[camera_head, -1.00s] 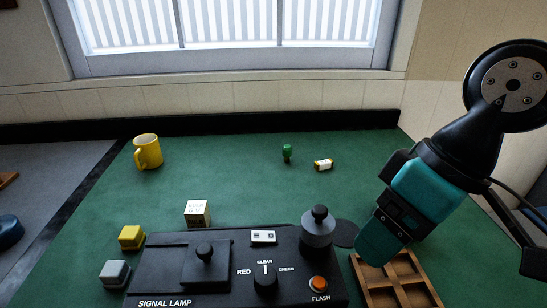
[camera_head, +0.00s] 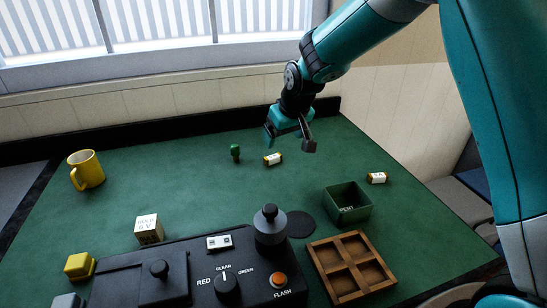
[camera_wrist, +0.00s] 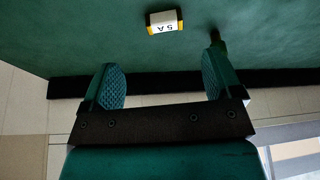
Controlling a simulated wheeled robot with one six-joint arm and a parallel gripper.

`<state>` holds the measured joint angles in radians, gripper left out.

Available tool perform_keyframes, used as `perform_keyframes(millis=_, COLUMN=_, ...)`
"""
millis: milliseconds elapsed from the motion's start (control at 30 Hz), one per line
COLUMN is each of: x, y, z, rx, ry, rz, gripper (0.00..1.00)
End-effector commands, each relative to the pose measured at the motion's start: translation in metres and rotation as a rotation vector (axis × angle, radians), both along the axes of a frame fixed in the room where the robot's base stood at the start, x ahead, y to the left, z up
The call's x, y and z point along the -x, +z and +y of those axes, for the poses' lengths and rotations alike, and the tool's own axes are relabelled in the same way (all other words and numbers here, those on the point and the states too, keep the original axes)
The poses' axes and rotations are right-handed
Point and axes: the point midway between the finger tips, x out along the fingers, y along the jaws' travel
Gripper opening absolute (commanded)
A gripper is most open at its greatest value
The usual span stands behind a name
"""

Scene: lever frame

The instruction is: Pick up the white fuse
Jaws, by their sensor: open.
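A white fuse (camera_head: 273,159) with yellowish ends lies on the green table top in the head view. It also shows near the top of the wrist view (camera_wrist: 163,21), where its label reads "5 A" upside down. My gripper (camera_head: 288,139) is above the table close to this fuse, at its upper right in the head view. In the wrist view the jaws (camera_wrist: 164,82) are apart with nothing between them. The fuse is beyond their tips, apart from them. A second white fuse with yellowish ends (camera_head: 377,178) lies farther right on the table.
A small green piece (camera_head: 235,152) stands left of the first fuse. A green open box (camera_head: 360,211), partly lettered "PENT", and a wooden compartment tray (camera_head: 327,280) are at right. The black signal lamp panel (camera_head: 207,270) fills the front. A yellow mug (camera_head: 87,170) is at left.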

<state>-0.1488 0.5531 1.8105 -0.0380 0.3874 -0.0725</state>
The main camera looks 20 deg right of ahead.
Motion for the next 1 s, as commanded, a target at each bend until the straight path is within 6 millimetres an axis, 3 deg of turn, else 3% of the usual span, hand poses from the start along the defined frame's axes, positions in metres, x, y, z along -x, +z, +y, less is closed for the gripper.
perform_keyframes(millis=133, x=-0.01, y=-0.024, z=0.003, rx=0.0, ry=0.0, rz=0.002, gripper=0.85)
perform_keyframes(millis=367, x=-0.016, y=-0.04, z=0.005, rx=-0.001, ry=0.0, rz=-0.001, gripper=0.85)
perform_keyframes(millis=700, x=-0.031, y=-0.082, z=0.013, rx=-0.001, ry=0.0, rz=0.001, gripper=0.85)
perform_keyframes(millis=967, x=-0.033, y=-0.085, z=0.014, rx=-0.001, ry=0.0, rz=-0.001, gripper=0.85)
perform_keyframes(millis=1000, x=-0.033, y=-0.085, z=0.014, rx=-0.001, ry=0.0, rz=-0.001, gripper=0.78)
